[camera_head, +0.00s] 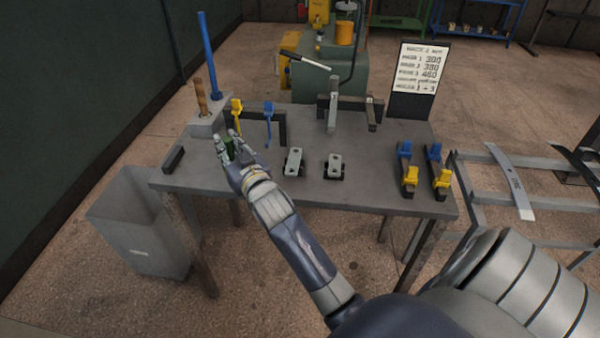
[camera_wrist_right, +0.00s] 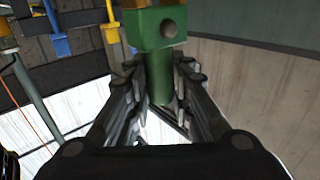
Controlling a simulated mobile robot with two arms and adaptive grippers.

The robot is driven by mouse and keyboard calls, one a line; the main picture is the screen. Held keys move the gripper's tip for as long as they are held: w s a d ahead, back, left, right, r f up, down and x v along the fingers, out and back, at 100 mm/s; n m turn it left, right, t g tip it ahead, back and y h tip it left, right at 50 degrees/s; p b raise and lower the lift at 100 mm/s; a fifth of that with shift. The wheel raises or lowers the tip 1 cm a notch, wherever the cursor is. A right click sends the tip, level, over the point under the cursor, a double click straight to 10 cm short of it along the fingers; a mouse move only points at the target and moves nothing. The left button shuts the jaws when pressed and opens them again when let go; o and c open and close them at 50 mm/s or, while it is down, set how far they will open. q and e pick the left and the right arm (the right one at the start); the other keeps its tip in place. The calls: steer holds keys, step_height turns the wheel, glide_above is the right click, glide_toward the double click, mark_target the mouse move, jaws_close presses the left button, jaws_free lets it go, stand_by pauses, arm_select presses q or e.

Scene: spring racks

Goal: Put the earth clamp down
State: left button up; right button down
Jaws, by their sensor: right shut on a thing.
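My right gripper (camera_head: 226,148) is over the left part of the grey table (camera_head: 340,193). It is shut on a green thing (camera_head: 230,149), which I take to be the earth clamp. In the right wrist view the green clamp (camera_wrist_right: 158,82) sits between the two black fingers, with a wider green block at its far end. The fingers hide part of it. I cannot tell whether it touches the table. My left gripper is not in view.
A dark rack with a yellow-handled tool (camera_head: 236,113) and a blue-handled tool (camera_head: 269,116) stands close behind the gripper. A grey block (camera_head: 204,129) holds a blue rod. Two small grey-topped fixtures stand right of the gripper. A grey bin (camera_head: 139,226) stands left of the table.

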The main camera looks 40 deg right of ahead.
steer(key=w+d+m+h+b, duration=0.1)
steer(key=w+d+h+b, duration=0.1)
steer(key=w+d, duration=0.45)
steer(key=shift+w+a+f+b, duration=0.1)
steer(key=shift+f+b, duration=0.1)
steer(key=shift+f, duration=2.05)
steer(key=shift+w+f+b, duration=0.1)
steer(key=shift+f+b, duration=0.1)
steer(key=shift+f, duration=2.05)
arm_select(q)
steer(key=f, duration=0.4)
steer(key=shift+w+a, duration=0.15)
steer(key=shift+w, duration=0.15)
arm_select(e)
steer(key=shift+s, duration=0.1)
steer(key=c, duration=1.4)
jaws_free()
steer(key=shift+f, duration=0.1)
steer(key=shift+c, duration=0.2)
